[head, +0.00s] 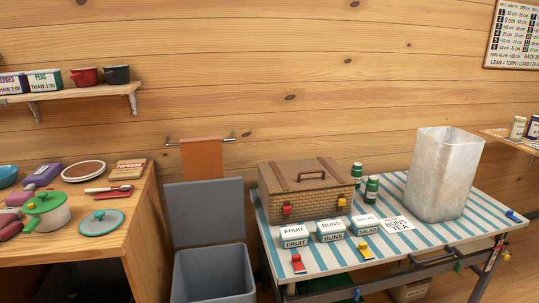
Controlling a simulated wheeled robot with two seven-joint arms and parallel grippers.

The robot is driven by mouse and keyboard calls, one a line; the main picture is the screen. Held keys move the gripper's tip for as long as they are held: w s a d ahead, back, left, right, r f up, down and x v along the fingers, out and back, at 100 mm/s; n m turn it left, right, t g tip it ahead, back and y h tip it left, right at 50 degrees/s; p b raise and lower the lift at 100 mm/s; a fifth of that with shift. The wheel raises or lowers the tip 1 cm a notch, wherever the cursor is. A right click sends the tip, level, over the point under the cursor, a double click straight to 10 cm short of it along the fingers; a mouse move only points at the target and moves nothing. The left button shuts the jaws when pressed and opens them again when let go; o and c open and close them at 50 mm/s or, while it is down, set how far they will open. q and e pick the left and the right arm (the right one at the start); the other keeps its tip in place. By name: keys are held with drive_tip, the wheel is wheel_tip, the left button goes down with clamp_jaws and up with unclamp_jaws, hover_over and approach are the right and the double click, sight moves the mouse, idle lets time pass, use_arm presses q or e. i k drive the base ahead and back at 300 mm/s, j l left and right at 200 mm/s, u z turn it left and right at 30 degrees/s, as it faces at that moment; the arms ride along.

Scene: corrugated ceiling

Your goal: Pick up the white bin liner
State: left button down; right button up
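The white bin liner (443,175) looks like a tall, open-topped, greyish-white square sleeve. It stands upright at the right end of a table with a blue-and-white striped cloth (440,235). Its top opening faces up and its base rests on the cloth. Neither of my grippers shows in the head view.
Left of the liner are a wicker basket (305,188), green bottles (371,190) and labelled white boxes (330,230). A grey bin (213,274) with a raised lid (205,212) stands beside the table. A wooden counter (125,207) holds a green-lidded pot (45,210).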

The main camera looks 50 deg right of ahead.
sight(445, 161)
drive_tip(key=z, duration=2.7)
drive_tip(key=i+z, duration=0.45)
drive_tip(key=i+j+z, duration=0.2)
drive_tip(key=i+z, duration=0.2)
drive_tip(key=i, duration=0.15)
